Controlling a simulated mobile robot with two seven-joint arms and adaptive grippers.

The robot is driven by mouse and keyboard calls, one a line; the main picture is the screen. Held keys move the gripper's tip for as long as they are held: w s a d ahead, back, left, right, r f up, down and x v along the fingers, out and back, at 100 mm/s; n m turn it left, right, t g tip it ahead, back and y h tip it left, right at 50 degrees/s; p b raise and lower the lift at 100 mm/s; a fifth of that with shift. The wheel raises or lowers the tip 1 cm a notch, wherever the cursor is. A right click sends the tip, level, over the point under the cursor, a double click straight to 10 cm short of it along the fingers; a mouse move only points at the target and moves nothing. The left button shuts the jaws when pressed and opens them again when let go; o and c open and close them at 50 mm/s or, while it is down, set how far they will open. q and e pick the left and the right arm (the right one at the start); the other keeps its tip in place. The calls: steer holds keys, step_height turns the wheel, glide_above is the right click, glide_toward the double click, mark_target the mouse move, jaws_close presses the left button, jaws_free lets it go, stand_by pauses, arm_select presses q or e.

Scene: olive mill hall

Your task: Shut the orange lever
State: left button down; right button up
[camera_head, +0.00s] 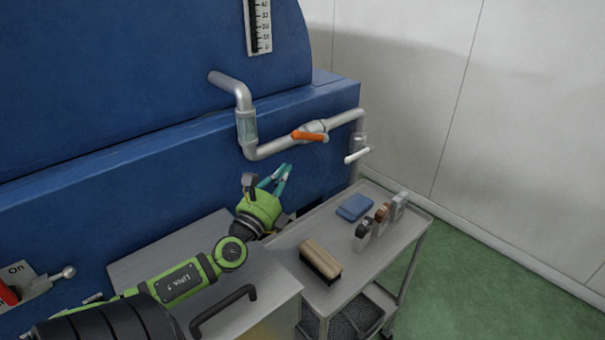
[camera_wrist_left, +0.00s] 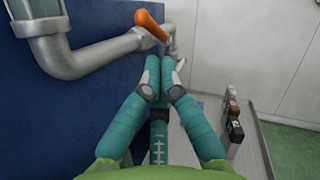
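The orange lever (camera_head: 308,136) sits on a grey pipe (camera_head: 277,147) on the front of the blue machine. Its handle reaches left from the valve and lies at a slight angle to the pipe. In the left wrist view the orange lever (camera_wrist_left: 151,26) is at the top, beyond the fingertips. My left gripper (camera_head: 282,169) is below and left of the lever, apart from it, with teal fingers pointing up towards the pipe. In the left wrist view the fingertips (camera_wrist_left: 162,65) are together with nothing visible between them. My right gripper is not in view.
A white lever (camera_head: 357,155) is on the pipe's right end. Below, a grey cart (camera_head: 385,249) carries a brush (camera_head: 320,260), a blue cloth (camera_head: 354,207) and several small bottles (camera_head: 381,218). A cabinet with a black handle (camera_head: 222,309) is beside my left arm.

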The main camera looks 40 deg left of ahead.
arm_select(q)
step_height(320, 180, down, 2)
steer(key=shift+w+a+f+b, duration=0.1)
steer(key=shift+w+a+b, duration=0.05)
steer(key=shift+b, duration=0.25)
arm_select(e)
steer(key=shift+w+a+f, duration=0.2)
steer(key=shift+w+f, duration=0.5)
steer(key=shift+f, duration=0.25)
arm_select(q)
steer(key=p, duration=0.1)
glide_toward(311, 137)
steer(key=w+a, duration=0.1)
steer(key=w, duration=0.3)
steer(key=shift+w+a+r, duration=0.2)
steer(key=shift+w+r, duration=0.05)
steer(key=shift+w, duration=0.2)
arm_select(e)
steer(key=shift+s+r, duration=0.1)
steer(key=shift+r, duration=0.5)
arm_select(q)
steer(key=shift+r, duration=0.1)
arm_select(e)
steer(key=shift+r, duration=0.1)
